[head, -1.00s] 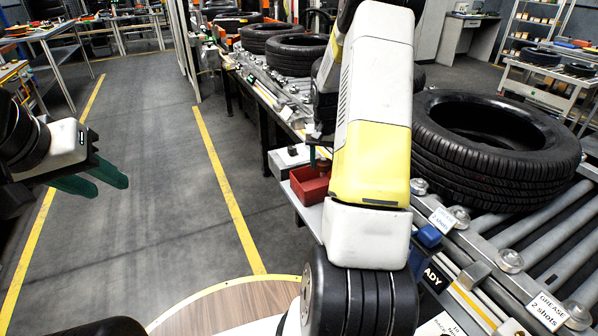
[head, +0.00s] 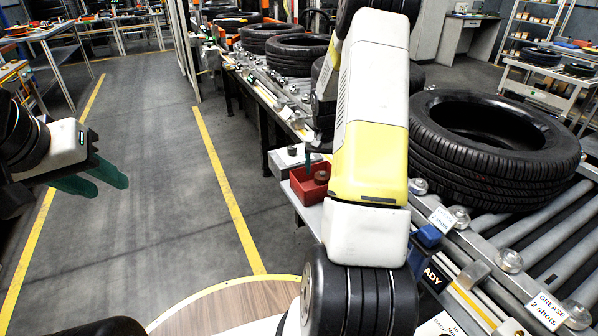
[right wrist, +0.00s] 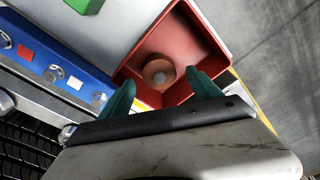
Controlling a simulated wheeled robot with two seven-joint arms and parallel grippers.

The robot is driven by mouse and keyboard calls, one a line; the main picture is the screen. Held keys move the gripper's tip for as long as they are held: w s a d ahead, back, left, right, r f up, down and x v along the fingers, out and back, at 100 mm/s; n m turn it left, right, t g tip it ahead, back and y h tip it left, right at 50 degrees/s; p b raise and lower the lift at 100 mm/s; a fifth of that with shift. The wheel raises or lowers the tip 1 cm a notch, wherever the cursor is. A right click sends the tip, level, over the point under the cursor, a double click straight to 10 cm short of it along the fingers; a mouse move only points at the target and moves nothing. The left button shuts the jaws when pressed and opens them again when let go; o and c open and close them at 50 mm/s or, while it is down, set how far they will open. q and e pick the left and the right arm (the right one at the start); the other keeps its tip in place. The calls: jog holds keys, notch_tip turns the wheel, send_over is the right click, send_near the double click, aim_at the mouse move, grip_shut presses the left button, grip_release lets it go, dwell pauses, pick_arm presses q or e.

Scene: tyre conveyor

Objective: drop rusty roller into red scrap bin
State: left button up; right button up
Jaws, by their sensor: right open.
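The red scrap bin (head: 305,194) stands on a ledge beside the conveyor, partly hidden by my right arm in the head view. It also shows in the right wrist view (right wrist: 205,47). The rusty roller (right wrist: 158,73), a brown round piece with a pale centre, is inside the bin, beyond my fingertips. It also shows in the head view (head: 321,177). My right gripper (right wrist: 160,84) is open over the bin's near side, its green fingers apart and empty. My left gripper (head: 98,182) is open and empty, over the floor at the far left.
A large tyre (head: 495,150) lies on the conveyor rollers (head: 520,235) to the right. A pale box (head: 290,160) with a dark knob sits just behind the bin. More tyres (head: 298,52) are farther back. The floor aisle (head: 150,150) at left is clear.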

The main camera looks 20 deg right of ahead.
notch_tip(320, 180, up, 8)
jog(key=shift+s+a, duration=0.25)
jog(key=shift+s, duration=0.15)
jog(key=shift+f, duration=0.1)
jog(key=s+a+r+n+t, duration=0.1)
jog(key=s+a+r, duration=0.35)
jog(key=r, duration=0.25)
jog(key=s+a+r+n+t, duration=0.1)
jog(key=s+a+r+n, duration=0.1)
jog(key=s+a+r, duration=0.35)
jog(key=s+a+r+n+t+y, duration=0.1)
jog(key=s+a+r, duration=0.2)
jog(key=s+a, duration=0.2)
jog(key=s+a+r+n+t+y, duration=0.1)
jog(key=s+a+r, duration=0.3)
jog(key=s, duration=0.6)
jog(key=shift+a+r+n+t+y, duration=0.25)
jog(key=shift+a+n+t+y, duration=0.35)
jog(key=shift+a, duration=0.5)
jog(key=shift+c, duration=0.2)
